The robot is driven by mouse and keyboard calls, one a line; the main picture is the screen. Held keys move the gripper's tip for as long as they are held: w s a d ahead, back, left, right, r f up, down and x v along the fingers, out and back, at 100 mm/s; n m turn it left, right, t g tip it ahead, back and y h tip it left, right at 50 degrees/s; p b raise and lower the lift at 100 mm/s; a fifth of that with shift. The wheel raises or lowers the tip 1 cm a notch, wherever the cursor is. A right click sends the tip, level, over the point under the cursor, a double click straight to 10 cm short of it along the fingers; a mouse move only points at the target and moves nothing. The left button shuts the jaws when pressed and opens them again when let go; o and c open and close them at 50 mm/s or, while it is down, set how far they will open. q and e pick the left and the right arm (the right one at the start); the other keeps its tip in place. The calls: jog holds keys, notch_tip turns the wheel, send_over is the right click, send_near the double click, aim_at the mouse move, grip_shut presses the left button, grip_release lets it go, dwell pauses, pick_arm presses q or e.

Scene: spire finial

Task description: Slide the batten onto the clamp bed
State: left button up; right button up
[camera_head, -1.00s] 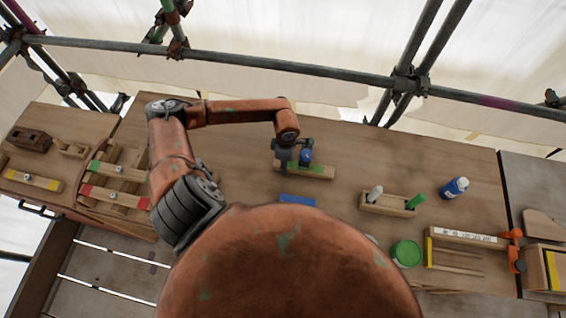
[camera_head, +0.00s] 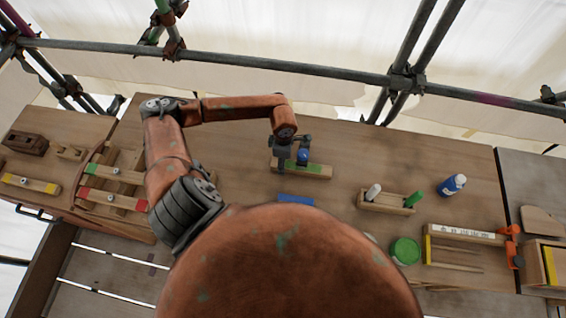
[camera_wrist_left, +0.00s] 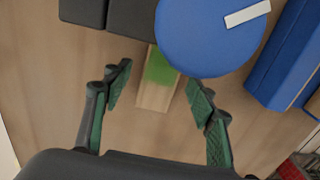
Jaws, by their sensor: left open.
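A pale wooden batten with a green band (camera_head: 317,171) lies on the bench below my left gripper. In the left wrist view the batten (camera_wrist_left: 157,95) shows its green band and bare end between the fingers. My left gripper (camera_wrist_left: 160,88) is open, with one finger on each side of the batten and a gap to both. A blue round piece (camera_wrist_left: 208,35) covers part of the batten in the wrist view. At the left, wooden frames hold strips with green (camera_head: 94,169) and red (camera_head: 86,194) ends; I cannot tell which part is the clamp bed. My right gripper is not in view.
A blue block (camera_head: 296,199) lies just in front of the batten. To the right are a wooden holder (camera_head: 384,203), a green tin (camera_head: 405,251), a blue bottle (camera_head: 453,185) and an orange clamp (camera_head: 513,247). The bench between batten and holder is clear.

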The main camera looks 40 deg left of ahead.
pick_arm(q)
notch_tip(320, 180, up, 10)
jog(key=shift+r, duration=0.15)
dwell(0.3)
